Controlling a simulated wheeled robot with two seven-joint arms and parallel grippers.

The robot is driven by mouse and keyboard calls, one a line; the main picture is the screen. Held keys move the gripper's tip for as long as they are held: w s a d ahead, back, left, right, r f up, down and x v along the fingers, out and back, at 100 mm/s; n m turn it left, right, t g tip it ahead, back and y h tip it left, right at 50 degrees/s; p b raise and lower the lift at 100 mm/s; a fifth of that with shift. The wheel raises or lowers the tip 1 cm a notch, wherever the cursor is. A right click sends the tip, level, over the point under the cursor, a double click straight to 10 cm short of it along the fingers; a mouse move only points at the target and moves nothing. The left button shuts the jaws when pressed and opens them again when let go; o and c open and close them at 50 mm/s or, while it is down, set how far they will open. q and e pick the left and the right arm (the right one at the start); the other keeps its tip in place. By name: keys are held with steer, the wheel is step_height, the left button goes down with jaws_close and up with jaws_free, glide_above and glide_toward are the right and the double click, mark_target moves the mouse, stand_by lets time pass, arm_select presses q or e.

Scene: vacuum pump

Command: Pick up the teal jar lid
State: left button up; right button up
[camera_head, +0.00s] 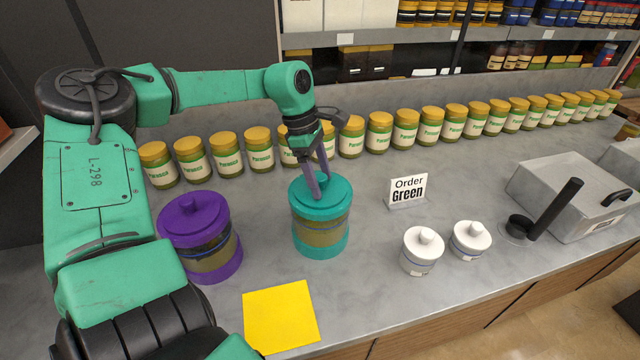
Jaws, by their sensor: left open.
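The teal jar lid (335,193) sits on top of the teal jar (320,243), a squat jar with a see-through middle and dark contents. My left gripper (316,190) reaches down from above, with its fingers at the lid's central knob. The fingers are open and partly hide the knob, and I cannot tell whether they touch it. My right gripper does not show.
A purple lidded jar (202,225) stands left of the teal jar. A yellow sheet (280,316) lies in front. Two small white jars (422,251), a sign reading "Order Green" (408,190) and a metal container (565,195) are to the right. Yellow-lidded jars (379,131) line the back.

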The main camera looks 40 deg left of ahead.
arm_select(q)
jaws_close()
